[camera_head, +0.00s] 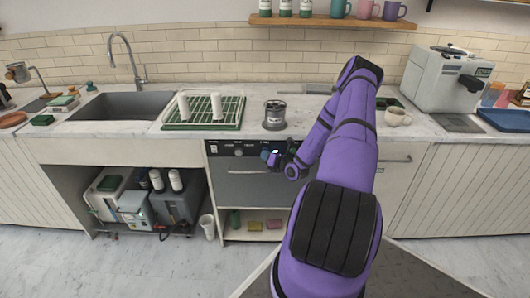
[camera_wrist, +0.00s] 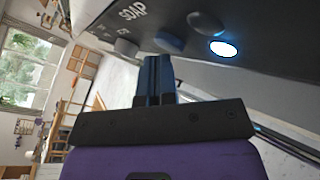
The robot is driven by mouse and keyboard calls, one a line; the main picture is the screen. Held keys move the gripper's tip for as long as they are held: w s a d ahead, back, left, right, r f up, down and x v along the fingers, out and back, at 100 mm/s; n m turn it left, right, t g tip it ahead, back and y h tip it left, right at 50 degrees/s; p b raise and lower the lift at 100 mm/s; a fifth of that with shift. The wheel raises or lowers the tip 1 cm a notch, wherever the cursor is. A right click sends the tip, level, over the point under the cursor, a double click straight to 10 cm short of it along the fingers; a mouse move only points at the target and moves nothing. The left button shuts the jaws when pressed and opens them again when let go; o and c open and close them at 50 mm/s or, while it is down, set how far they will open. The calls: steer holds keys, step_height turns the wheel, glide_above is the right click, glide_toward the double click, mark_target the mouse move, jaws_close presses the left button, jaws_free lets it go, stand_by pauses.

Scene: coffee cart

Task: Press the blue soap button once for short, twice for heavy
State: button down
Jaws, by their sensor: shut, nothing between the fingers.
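The dark control panel (camera_head: 222,149) runs along the top of the under-counter washer (camera_head: 250,188). In the wrist view the panel carries the word SOAP (camera_wrist: 133,11) and a dark blue button (camera_wrist: 168,42). My gripper (camera_wrist: 158,58) is shut and empty. Its fingertips are right at the blue button and overlap its lower edge in the picture; I cannot tell whether they touch it. In the head view my gripper (camera_head: 270,156) is at the right part of the panel, and my arm hides what lies beyond it.
Beside the blue button are a grey button (camera_wrist: 125,47), a dark round button (camera_wrist: 203,22) and a bright white light (camera_wrist: 222,48). Above the washer, a dark canister (camera_head: 274,118) and a green rack (camera_head: 200,125) with white cups stand on the counter. A cup (camera_head: 396,117) stands right.

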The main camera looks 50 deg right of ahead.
stand_by(0.4)
steer(key=shift+s+a, duration=0.55)
steer(key=shift+a, duration=0.05)
steer(key=shift+a, duration=0.1)
steer(key=shift+s+a, duration=1.65)
steer(key=shift+a, duration=0.2)
